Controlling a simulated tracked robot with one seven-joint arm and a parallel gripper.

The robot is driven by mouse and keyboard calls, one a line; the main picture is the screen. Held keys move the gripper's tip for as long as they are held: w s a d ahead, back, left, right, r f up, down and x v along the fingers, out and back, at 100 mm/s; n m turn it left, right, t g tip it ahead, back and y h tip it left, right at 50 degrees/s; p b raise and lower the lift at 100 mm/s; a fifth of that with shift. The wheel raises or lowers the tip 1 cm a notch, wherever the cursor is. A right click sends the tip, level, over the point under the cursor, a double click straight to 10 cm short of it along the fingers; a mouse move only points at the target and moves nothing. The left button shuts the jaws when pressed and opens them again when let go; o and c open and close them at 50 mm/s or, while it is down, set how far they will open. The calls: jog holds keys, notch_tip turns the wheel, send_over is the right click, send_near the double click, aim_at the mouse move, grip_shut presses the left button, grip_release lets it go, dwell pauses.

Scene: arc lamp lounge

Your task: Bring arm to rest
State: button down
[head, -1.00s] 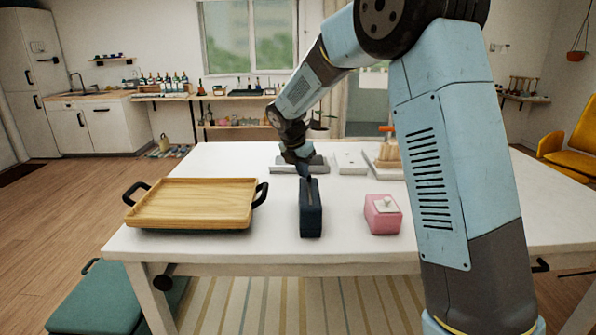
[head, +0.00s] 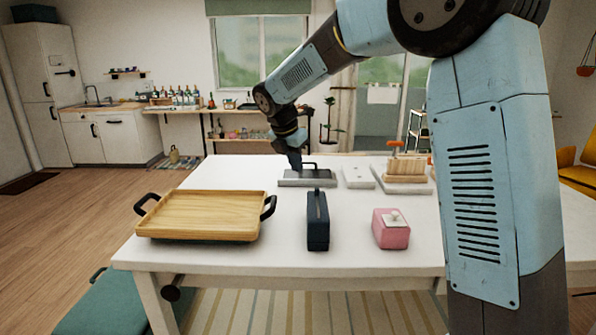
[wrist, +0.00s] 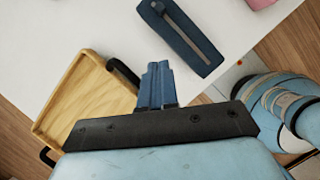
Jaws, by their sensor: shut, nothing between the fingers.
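My gripper (head: 295,161) is above the back part of the white table (head: 275,262), in front of the grey slab with a black handle in the head view. In the wrist view my gripper (wrist: 156,72) is shut, its blue fingers together with nothing between them. It points over the table between the wooden tray and a dark blue box. My arm reaches in from the right of the head view.
The wooden tray (head: 205,215) with black handles lies at the left. The dark blue box (head: 318,225) stands at the middle front, the pink box (head: 391,235) right of it. The grey slab (head: 307,182), a white block (head: 357,177) and a wooden rack (head: 407,170) sit at the back.

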jog(key=shift+r, duration=0.1)
jog(key=s+d+r+m+y, duration=0.1)
jog(key=s+d+r+m, duration=0.3)
jog(key=s+d+m, duration=0.35)
jog(key=s+d+r+m, duration=0.3)
jog(key=s+d+m, duration=0.3)
jog(key=s+d, duration=0.25)
jog(key=s+d+f+m+t+y, duration=0.1)
jog(key=s+d+f+m, duration=0.1)
jog(key=s+m, duration=0.5)
jog(key=s+d+f+m+t, duration=0.1)
jog(key=s+d+f+m, duration=0.1)
jog(key=s+d+m, duration=0.3)
jog(key=s+m, duration=0.3)
jog(key=s, duration=0.4)
jog(key=shift+y, duration=0.4)
